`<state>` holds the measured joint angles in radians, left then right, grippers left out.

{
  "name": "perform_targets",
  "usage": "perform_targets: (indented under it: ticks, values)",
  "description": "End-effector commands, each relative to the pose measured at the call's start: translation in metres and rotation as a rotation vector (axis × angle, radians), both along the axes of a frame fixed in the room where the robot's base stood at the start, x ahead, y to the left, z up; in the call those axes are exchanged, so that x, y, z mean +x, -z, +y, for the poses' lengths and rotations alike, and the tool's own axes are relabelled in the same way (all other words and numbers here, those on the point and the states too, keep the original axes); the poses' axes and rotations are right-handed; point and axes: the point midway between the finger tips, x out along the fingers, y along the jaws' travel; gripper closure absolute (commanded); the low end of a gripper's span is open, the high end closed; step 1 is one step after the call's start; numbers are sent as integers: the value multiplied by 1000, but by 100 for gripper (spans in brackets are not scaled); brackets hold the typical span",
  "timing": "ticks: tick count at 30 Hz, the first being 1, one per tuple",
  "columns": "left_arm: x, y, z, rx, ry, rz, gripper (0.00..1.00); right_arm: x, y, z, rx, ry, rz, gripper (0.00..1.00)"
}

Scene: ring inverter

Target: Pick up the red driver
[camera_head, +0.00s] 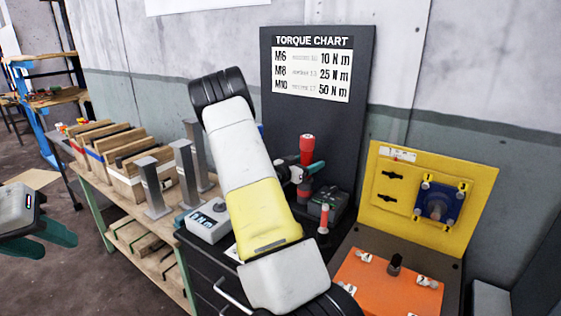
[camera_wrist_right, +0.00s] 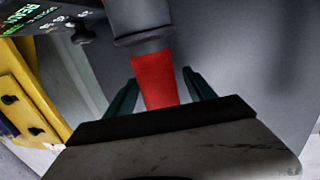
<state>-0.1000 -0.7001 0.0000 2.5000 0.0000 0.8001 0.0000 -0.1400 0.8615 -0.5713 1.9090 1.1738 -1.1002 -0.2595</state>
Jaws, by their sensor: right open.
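The red driver (camera_head: 306,146) stands upright in front of the dark torque chart board in the head view. It has a red top, a dark collar and more red below. My right gripper (camera_head: 312,172) is at the driver's middle, partly hidden by my own arm. In the right wrist view the red driver (camera_wrist_right: 154,78) passes between the two teal fingers of the right gripper (camera_wrist_right: 160,90). The fingers are apart, with a gap visible on both sides. My left gripper (camera_head: 60,246) is open and empty at the far left, away from the bench.
A smaller red-topped tool (camera_head: 323,217) stands just in front of the driver. A torque readout box (camera_head: 208,222) and grey metal posts (camera_head: 151,187) are to the left. An orange plate (camera_head: 388,290) and a yellow panel (camera_head: 400,205) are to the right.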

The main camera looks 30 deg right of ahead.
Motion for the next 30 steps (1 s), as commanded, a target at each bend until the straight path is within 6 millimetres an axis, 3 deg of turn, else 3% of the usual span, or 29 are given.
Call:
perform_targets:
  ticks: [4, 11, 20, 30]
  values:
    - [0, 0, 0, 0, 0, 0, 64, 3, 1, -11, 1, -1, 1, 37]
    - [0, 0, 0, 0, 0, 0, 64, 3, 1, -11, 1, -2, 1, 39]
    - [0, 0, 0, 0, 0, 0, 64, 3, 1, -11, 1, -2, 0, 98]
    - [0, 0, 0, 0, 0, 0, 64, 4, -1, -11, -1, -2, -3, 100]
